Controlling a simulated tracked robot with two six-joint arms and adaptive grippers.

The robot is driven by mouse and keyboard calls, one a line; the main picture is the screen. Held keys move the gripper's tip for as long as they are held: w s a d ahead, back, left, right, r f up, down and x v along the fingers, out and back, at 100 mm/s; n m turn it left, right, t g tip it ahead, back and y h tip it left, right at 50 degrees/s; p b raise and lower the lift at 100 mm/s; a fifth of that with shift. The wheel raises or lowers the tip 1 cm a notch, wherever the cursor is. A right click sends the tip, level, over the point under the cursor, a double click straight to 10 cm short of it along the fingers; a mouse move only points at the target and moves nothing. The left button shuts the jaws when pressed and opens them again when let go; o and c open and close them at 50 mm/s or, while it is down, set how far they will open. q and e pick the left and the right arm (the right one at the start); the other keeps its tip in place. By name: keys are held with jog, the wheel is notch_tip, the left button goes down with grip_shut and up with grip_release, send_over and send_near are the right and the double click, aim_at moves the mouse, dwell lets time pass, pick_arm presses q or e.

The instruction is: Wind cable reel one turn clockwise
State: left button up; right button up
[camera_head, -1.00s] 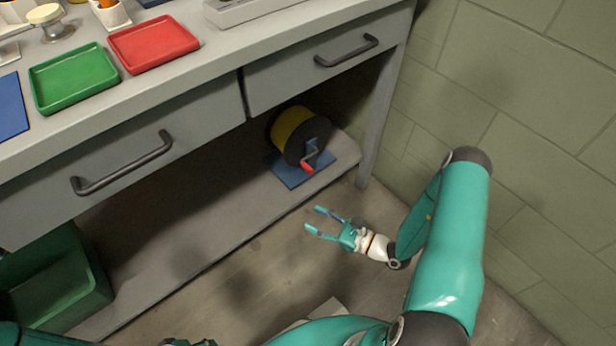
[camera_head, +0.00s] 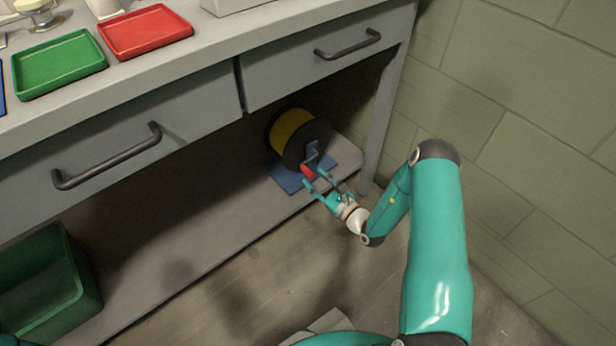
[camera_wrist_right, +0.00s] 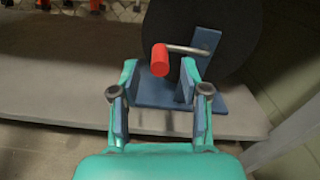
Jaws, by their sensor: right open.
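The cable reel (camera_head: 292,129) has yellow cable between dark round flanges and stands on a blue base (camera_head: 287,178) on the low shelf. It also shows in the right wrist view as a dark disc (camera_wrist_right: 243,40). Its crank has a red knob (camera_head: 307,172), at the lower left of the reel's face. In the right wrist view the red knob (camera_wrist_right: 160,60) appears between and just beyond my fingertips. My right gripper (camera_head: 320,180) is open, its two fingers on either side of the knob's line; I cannot tell if they touch it. My left gripper is not in view.
The shelf (camera_head: 225,222) lies under a workbench with drawers and dark handles (camera_head: 110,160). A green bin (camera_head: 45,285) stands at lower left. Green (camera_head: 58,66) and red (camera_head: 145,32) trays lie on the bench top. A bench leg (camera_head: 385,115) and block wall are close on the right.

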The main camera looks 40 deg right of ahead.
aim_at(309, 171)
jog(key=shift+w+a+b, duration=0.15)
jog(key=shift+w+b, duration=0.2)
jog(key=shift+w, duration=1.45)
